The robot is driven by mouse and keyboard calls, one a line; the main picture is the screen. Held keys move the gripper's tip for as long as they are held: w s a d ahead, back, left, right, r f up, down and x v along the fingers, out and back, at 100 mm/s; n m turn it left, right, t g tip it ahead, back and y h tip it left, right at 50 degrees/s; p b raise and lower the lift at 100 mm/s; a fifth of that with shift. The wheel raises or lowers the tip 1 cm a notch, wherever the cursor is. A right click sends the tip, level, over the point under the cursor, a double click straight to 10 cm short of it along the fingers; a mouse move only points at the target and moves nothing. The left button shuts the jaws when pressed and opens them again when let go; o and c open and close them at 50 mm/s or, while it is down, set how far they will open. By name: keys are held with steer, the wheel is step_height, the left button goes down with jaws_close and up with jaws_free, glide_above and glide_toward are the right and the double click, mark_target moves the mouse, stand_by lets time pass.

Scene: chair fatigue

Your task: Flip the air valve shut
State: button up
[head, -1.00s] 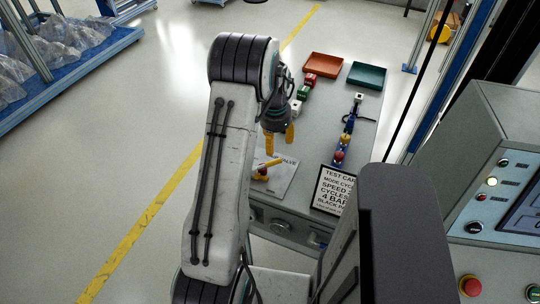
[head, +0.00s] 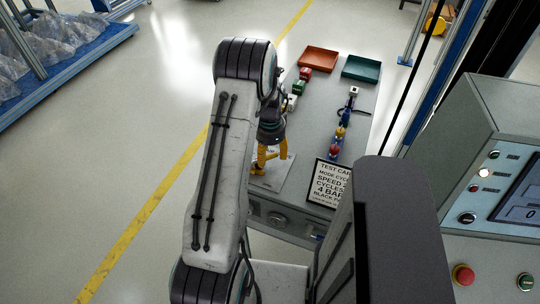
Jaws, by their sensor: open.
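The air valve sits on a pale plate (head: 283,173) at the near left part of the grey bench. Its yellow handle is largely hidden behind my gripper and blends with my yellow fingers. My gripper (head: 270,160) points down over the valve, with its fingers spread open, one on the left and one on the right. The fingertips are at or just above the handle. I cannot tell whether they touch it or which way the handle now points.
A test card (head: 327,183) stands right of the valve. An orange tray (head: 318,59) and a teal tray (head: 361,68) lie at the bench's far end. Small coloured fittings (head: 341,132) line the right side. A control console (head: 490,150) stands at the right.

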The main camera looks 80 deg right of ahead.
steer(key=shift+f, duration=0.7)
steer(key=shift+c, duration=0.2)
jaws_close()
